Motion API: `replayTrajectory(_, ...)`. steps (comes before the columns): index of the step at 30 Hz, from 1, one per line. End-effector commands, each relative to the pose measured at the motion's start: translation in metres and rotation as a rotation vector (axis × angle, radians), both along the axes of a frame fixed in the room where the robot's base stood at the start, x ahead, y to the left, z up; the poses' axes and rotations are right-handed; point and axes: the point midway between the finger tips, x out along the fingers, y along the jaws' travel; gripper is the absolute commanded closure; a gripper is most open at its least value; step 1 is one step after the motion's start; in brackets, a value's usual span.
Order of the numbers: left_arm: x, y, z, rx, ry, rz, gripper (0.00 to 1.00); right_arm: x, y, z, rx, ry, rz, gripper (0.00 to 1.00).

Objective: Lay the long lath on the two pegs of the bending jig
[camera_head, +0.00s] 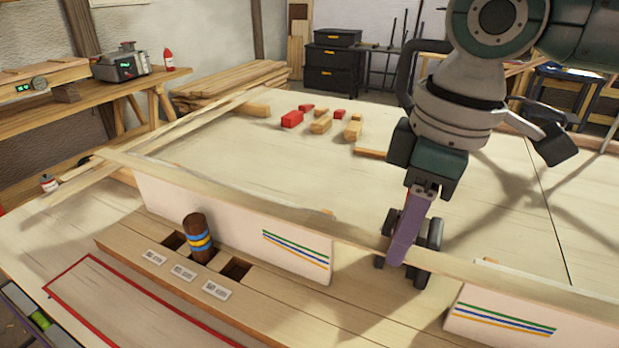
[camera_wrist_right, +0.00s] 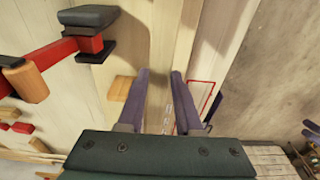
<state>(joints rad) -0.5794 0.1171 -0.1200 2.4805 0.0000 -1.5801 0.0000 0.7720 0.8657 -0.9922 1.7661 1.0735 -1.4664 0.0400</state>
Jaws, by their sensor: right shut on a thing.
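The long pale lath (camera_head: 230,197) runs slantwise across the head view, from the upper left to the right edge. My right gripper (camera_head: 405,245) is shut on it from above. In the right wrist view the two purple fingers (camera_wrist_right: 162,80) stand on either side of a pale strip of wood. White panels with coloured stripes, one in the middle (camera_head: 225,222) and one at the right (camera_head: 510,326), stand on edge under the lath's line. I cannot tell whether the lath touches them. I cannot make out the two pegs clearly. My left gripper is out of view.
A wooden holder (camera_head: 115,245) with labelled slots stands in front, with a banded brown cylinder (camera_head: 200,238) in one. A red-outlined area (camera_head: 140,305) is at front left. Red and wooden blocks (camera_head: 320,122) lie at the back. The table between is mostly clear.

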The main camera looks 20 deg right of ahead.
Motion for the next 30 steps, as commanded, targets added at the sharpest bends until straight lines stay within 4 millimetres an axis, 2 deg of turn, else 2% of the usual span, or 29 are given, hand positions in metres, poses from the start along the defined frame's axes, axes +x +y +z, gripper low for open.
replayTrajectory(1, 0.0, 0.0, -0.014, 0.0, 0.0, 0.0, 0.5, 0.0, 0.0, -0.012, 0.0, -0.001, 0.0, 1.0)
replayTrajectory(13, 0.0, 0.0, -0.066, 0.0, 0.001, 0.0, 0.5, 0.0, 0.0, -0.05, -0.001, -0.002, 0.001, 1.0)
replayTrajectory(21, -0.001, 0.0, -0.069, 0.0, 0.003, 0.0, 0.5, 0.0, 0.0, -0.068, 0.001, 0.001, -0.001, 1.0)
replayTrajectory(30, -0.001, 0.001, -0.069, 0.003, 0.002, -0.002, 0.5, 0.0, 0.0, -0.071, 0.0, 0.0, 0.0, 1.0)
